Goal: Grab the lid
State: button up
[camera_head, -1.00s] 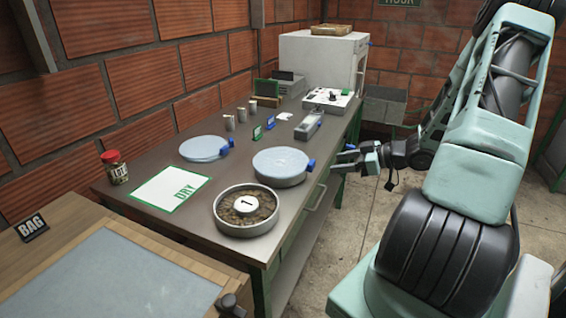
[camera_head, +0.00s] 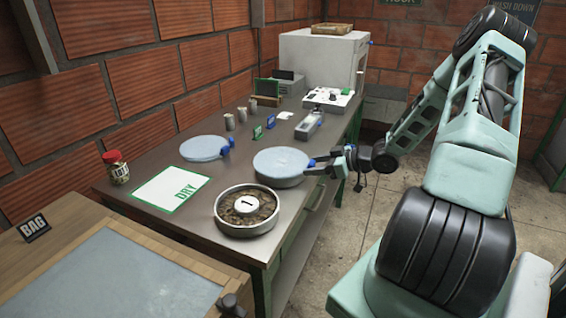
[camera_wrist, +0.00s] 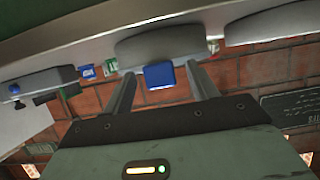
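A round pale-blue lid (camera_head: 282,160) sits on a grey round pan at the table's right edge, with a blue tab on its right side. A second pale-blue lid (camera_head: 203,147) with a blue tab lies further left. My gripper (camera_head: 313,167) is at the tab of the nearer lid. In the wrist view the blue tab (camera_wrist: 159,76) shows between my two spread fingers, below the grey round side of the pan or lid. My gripper is open; I cannot tell whether a finger touches the tab.
An open round pan of brown contents marked "1" (camera_head: 247,211) stands in front. A "DRY" card (camera_head: 171,188) and a red-capped jar (camera_head: 116,167) are left. A white control box (camera_head: 332,100) and small tins stand behind. The floor right of the table is clear.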

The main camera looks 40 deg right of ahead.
jog(key=c, duration=1.1)
jog(key=shift+c, duration=0.2)
jog(key=shift+r, duration=0.1)
